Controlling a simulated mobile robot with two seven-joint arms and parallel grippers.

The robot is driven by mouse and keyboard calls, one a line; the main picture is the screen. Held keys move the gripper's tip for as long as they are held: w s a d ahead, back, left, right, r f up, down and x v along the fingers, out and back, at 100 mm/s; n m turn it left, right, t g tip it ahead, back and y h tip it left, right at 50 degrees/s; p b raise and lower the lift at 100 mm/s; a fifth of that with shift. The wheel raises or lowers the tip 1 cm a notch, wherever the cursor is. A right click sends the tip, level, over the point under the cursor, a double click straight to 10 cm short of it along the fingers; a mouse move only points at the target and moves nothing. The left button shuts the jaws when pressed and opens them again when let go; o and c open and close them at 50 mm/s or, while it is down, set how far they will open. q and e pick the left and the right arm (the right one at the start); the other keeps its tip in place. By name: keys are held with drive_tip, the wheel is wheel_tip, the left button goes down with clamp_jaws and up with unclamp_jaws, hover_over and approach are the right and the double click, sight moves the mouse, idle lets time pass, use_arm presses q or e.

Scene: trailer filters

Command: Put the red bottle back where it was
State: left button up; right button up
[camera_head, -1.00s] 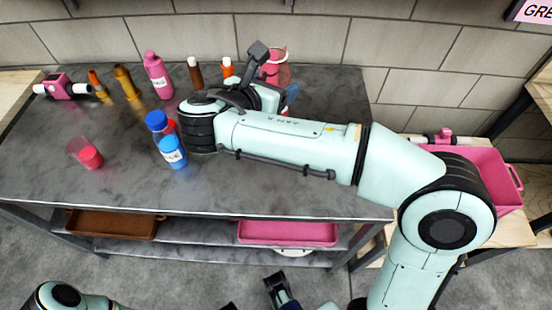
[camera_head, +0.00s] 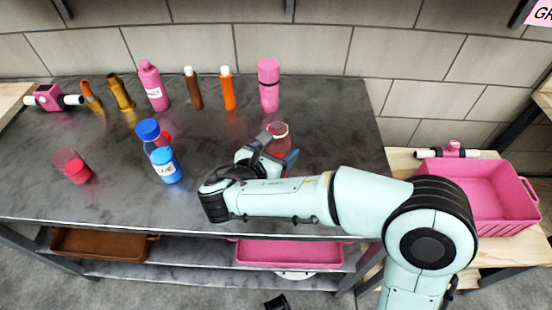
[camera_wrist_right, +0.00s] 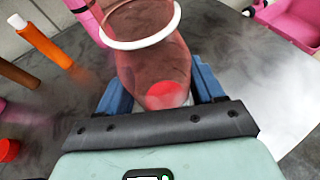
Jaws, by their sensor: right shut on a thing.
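The red bottle (camera_head: 279,138) is see-through, with a pale rim at its top. My right gripper (camera_head: 280,156) is shut around it, near the right part of the grey table (camera_head: 330,130). In the right wrist view the bottle (camera_wrist_right: 150,60) sits between the blue fingers of the gripper (camera_wrist_right: 160,95), with a bright red patch low inside it. The arm partly hides the bottle's base in the head view, and I cannot tell whether it touches the table. My left gripper is not clearly in view.
A pink bottle (camera_head: 269,87) stands behind the held bottle. Orange (camera_head: 228,88) and brown (camera_head: 194,88) bottles stand to its left. A pink crate (camera_head: 487,195) is at right.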

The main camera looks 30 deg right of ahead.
use_arm(q)
drive_tip(key=shift+w+a+f, duration=0.3)
drive_tip(key=shift+w+f, duration=0.15)
drive_tip(key=shift+w, duration=0.2)
use_arm(e)
drive_tip(key=shift+f, duration=1.15)
drive_tip(key=shift+f, duration=0.15)
drive_tip(key=o, duration=1.3)
drive_tip(key=shift+c, duration=0.2)
drive_tip(key=shift+s+a+r, duration=0.1)
drive_tip(key=shift+a+r, duration=0.1)
drive_tip(key=shift+r, duration=0.1)
use_arm(q)
drive_tip(key=s+d+r+g+p, duration=0.1)
drive_tip(key=s+d+r+p, duration=0.1)
drive_tip(key=s+r, duration=0.1)
drive_tip(key=shift+s+r, duration=0.25)
drive_tip(key=shift+s, duration=0.45)
use_arm(e)
drive_tip(key=v, duration=1.1)
drive_tip(key=shift+a, duration=0.2)
